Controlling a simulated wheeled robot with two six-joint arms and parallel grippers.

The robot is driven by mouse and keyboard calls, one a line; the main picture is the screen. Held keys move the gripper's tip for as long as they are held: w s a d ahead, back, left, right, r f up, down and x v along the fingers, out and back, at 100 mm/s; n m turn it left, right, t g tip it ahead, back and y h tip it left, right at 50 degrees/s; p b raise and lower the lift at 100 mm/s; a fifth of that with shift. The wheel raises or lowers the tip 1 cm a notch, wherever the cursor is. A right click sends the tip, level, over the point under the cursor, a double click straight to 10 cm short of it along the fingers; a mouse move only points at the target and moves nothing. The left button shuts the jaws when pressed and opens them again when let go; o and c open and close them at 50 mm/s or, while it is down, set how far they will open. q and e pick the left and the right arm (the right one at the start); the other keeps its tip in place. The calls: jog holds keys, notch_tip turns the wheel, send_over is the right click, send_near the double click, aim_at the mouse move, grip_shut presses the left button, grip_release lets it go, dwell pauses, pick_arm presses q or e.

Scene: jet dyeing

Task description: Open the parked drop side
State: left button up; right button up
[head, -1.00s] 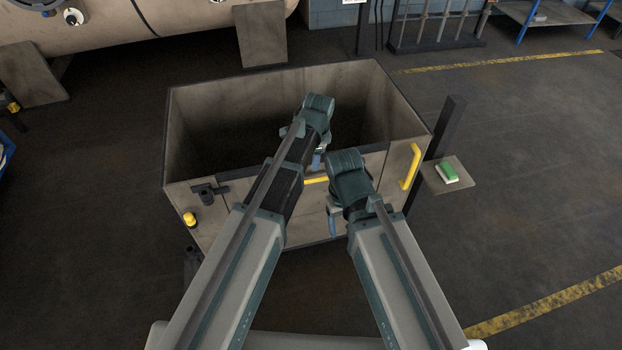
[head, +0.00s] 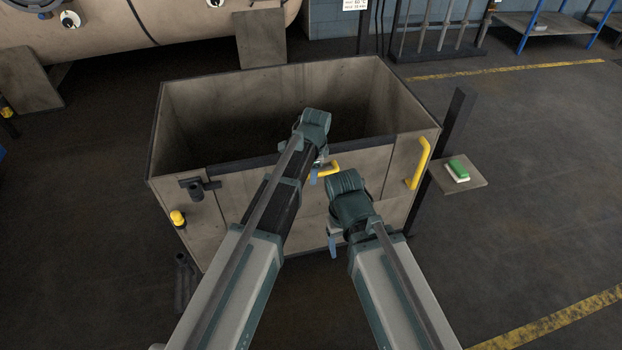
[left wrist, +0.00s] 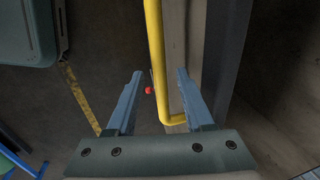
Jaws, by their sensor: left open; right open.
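The grey bin (head: 172,105) stands in front of me with its top open. Its near wall carries the drop side (head: 300,222), a panel that stands upright, with a yellow handle (head: 332,168) near its top edge. My left gripper (head: 318,174) is open at this handle and partly hides it. In the left wrist view, the yellow handle (left wrist: 157,60) runs between the open blue fingers of the left gripper (left wrist: 159,74), apart from the left finger. I cannot tell whether it touches the right one. My right gripper (head: 333,242) is open and empty, low before the panel.
A second yellow handle (head: 418,163) is on the near wall at right. A dark latch (head: 200,188) and a yellow knob (head: 178,217) are at left. A dark post (head: 455,115) and a shelf with a green brush (head: 459,169) stand right of the bin. Floor at right is clear.

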pick_arm(q)
jog(key=shift+f, duration=0.1)
grip_shut()
dwell(1.4)
